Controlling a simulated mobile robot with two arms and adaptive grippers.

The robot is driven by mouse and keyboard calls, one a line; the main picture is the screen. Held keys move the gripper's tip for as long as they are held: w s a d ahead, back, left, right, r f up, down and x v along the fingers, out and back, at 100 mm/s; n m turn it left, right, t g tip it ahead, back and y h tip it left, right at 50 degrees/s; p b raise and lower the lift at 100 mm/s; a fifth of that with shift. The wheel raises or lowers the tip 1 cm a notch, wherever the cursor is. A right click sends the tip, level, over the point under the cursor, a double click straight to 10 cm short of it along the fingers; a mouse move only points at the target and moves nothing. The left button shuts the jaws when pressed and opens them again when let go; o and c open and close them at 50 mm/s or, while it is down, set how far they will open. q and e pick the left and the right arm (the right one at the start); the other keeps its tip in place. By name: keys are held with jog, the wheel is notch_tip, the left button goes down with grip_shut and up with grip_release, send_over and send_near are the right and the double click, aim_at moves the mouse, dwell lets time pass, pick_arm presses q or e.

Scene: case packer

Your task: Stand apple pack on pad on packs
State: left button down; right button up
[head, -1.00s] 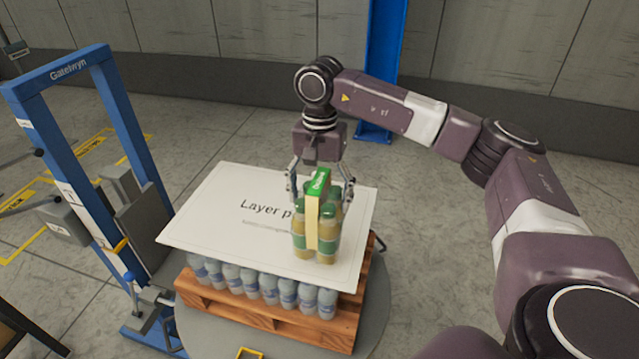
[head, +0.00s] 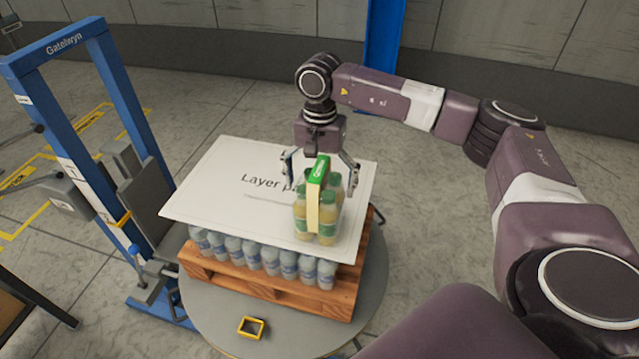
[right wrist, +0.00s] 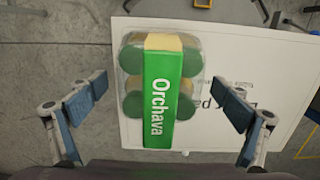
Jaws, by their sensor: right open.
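The apple pack (head: 319,212) is a group of yellow-green bottles with green caps and a green-topped carrier. It stands upright on the white layer pad (head: 225,190), near the pad's right front part. The pad lies on packs of clear bottles (head: 262,257). My right gripper (head: 322,178) is open around the top of the pack. In the right wrist view the pack's green top (right wrist: 161,98), marked Orchava, lies between the spread fingers (right wrist: 158,100), with a gap on each side. My left gripper is not in view.
The bottle packs stand on a wooden pallet (head: 270,291) on a round grey turntable (head: 205,310). A blue frame (head: 110,150) marked Gatelwyn stands at the left. A blue post (head: 385,45) stands behind. The pad's left part is clear.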

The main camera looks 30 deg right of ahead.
jog(key=shift+r, duration=0.1)
jog(key=shift+r, duration=0.25)
jog(key=r+b, duration=0.1)
jog(key=r, duration=0.2)
jog(key=r+b, duration=0.1)
jog(key=r, duration=0.3)
jog(key=r+b, duration=0.2)
jog(key=r, duration=0.1)
jog(key=shift+w+d+r, duration=0.2)
jog(key=shift+w+r, duration=0.05)
jog(key=shift+w, duration=0.05)
jog(key=shift+r, duration=0.45)
